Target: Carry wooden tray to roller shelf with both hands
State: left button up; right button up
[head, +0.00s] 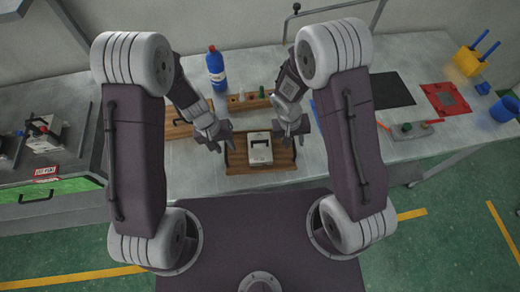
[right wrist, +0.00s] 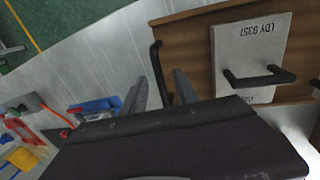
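The wooden tray (head: 240,168) lies on the grey table between my two grippers. A pale block (head: 259,149) with a dark handle sits on it. In the right wrist view the tray (right wrist: 195,22) shows at upper right, with a black side handle (right wrist: 158,72), and the block (right wrist: 246,55) is marked "LDY 9357". My left gripper (head: 215,143) is open at the tray's left side. My right gripper (head: 293,137) is open at its right side. In the right wrist view its fingers (right wrist: 160,93) are apart, with the black handle's end between them. I cannot make out a roller shelf.
A blue bottle (head: 216,69) and a small wooden rack (head: 249,101) stand behind the tray. Another wooden board (head: 179,122) lies at left. A black mat (head: 379,90), red plate (head: 446,99) and yellow box (head: 467,61) are at right. A machine (head: 42,136) stands at far left.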

pick_arm(q)
jog(key=shift+s+d+f, duration=0.1)
jog(key=shift+f, duration=0.35)
pick_arm(e)
jog(key=shift+d+f, duration=0.1)
jog(key=shift+f, duration=0.35)
pick_arm(q)
jog(key=shift+w+f, duration=0.2)
jog(key=shift+f, duration=0.25)
pick_arm(e)
jog(key=shift+w+f, duration=0.15)
jog(key=shift+f, duration=0.25)
pick_arm(q)
jog(key=shift+s, duration=0.1)
jog(key=c, duration=0.6)
pick_arm(e)
jog(key=c, duration=0.6)
pick_arm(q)
grip_shut()
pick_arm(e)
grip_shut()
pick_arm(q)
jog(key=shift+r, duration=0.1)
pick_arm(e)
jog(key=shift+r, duration=0.1)
